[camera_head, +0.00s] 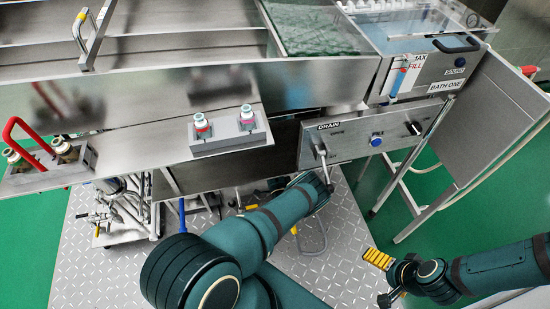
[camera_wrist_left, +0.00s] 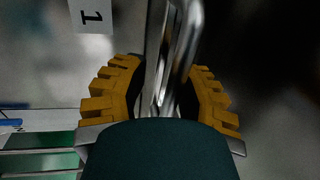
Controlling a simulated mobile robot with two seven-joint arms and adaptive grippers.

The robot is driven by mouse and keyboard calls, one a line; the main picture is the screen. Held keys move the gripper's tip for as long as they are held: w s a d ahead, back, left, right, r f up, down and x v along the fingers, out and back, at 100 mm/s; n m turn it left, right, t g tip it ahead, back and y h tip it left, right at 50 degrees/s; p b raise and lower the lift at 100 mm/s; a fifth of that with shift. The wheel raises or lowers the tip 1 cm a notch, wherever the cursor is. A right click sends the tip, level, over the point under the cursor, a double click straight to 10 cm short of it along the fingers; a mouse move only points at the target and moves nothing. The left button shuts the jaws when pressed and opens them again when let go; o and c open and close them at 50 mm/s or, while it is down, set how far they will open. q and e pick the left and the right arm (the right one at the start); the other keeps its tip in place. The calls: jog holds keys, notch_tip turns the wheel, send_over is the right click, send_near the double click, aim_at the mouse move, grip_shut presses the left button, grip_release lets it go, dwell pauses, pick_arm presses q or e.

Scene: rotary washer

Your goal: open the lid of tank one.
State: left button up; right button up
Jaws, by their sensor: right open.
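My left arm reaches from the bottom centre of the head view up to the drain panel (camera_head: 350,140), but its fingers are hidden there. In the left wrist view my left gripper (camera_wrist_left: 165,75) has its yellow fingers on either side of a shiny metal bar (camera_wrist_left: 163,60). A white label marked 1 (camera_wrist_left: 91,16) is beside the bar. I cannot tell whether the fingers press on it. My right gripper (camera_head: 383,278) is open and empty, low at the right above the floor. A tank labelled BATH ONE (camera_head: 425,75) stands at the upper right; I cannot make out which part is tank one's lid.
A metal handle (camera_head: 84,30) stands at the upper left. A red bent handle (camera_head: 22,130) is at the far left. A steel side panel (camera_head: 495,120) bounds the right. The checkered floor plate (camera_head: 345,240) has free room.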

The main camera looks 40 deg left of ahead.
pick_arm(q)
jog(key=shift+o, duration=0.3)
jog(key=shift+s+r, duration=0.25)
jog(key=shift+s, duration=0.15)
jog(key=shift+w+f, duration=0.1)
jog(key=shift+f, duration=0.05)
pick_arm(e)
jog(key=shift+s, duration=0.4)
pick_arm(q)
jog(key=v, duration=1.2)
pick_arm(e)
jog(key=shift+r, duration=0.1)
pick_arm(q)
notch_tip(320, 180, up, 5)
jog(key=s+d+g+h, duration=0.2)
jog(key=s+g+h, duration=0.1)
jog(key=h, duration=0.1)
jog(key=shift+y, duration=0.3)
jog(key=b+x, duration=0.1)
jog(key=x, duration=1.2)
jog(key=shift+w+a+b, duration=0.2)
jog(key=shift+w+b, duration=0.2)
pick_arm(e)
jog(key=shift+w+d+f, duration=0.1)
jog(key=shift+f, duration=0.8)
pick_arm(q)
grip_shut()
